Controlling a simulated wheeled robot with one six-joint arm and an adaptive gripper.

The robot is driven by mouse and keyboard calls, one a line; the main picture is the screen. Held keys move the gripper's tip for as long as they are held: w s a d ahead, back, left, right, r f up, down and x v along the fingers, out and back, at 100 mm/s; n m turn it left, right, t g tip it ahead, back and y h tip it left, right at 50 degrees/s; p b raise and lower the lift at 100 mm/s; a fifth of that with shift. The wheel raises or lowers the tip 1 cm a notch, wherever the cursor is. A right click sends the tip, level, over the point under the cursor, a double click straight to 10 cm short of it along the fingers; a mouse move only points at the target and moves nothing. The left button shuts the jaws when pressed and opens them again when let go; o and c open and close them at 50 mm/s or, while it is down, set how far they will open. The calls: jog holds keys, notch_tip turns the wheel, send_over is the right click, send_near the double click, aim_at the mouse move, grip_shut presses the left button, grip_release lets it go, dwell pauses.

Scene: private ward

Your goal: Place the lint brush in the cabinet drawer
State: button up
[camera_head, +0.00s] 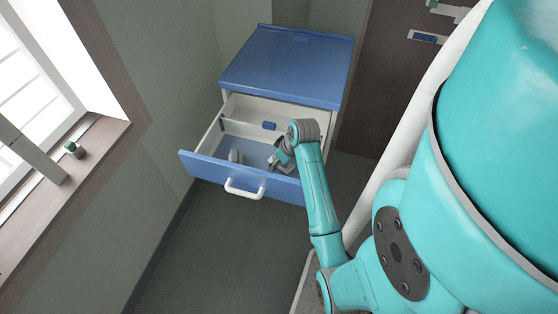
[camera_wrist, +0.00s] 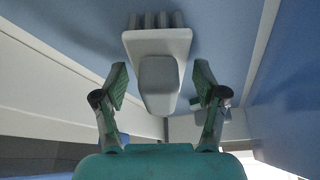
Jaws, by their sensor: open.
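A pale grey object, which looks like the lint brush (camera_wrist: 160,82), is in the blue-floored drawer. In the wrist view its ridged end points away from me and its blunt end lies toward my gripper. In the head view a small grey shape, likely the same brush (camera_head: 235,156), shows near the drawer's front left. My gripper (camera_wrist: 158,88) is open, with a gap between each finger and the brush. In the head view my gripper (camera_head: 277,163) reaches down inside the open cabinet drawer (camera_head: 220,174), right of the grey shape.
The blue-topped cabinet (camera_head: 290,66) stands against the wall, and the drawer's front has a white handle (camera_head: 244,189). A small blue piece (camera_head: 269,126) shows at the drawer's back. The windowsill (camera_head: 85,165) is at left. The floor before the drawer is clear.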

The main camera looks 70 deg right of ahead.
aim_at(289, 168)
jog(key=v, duration=1.2)
jog(key=shift+r, duration=0.1)
dwell(0.4)
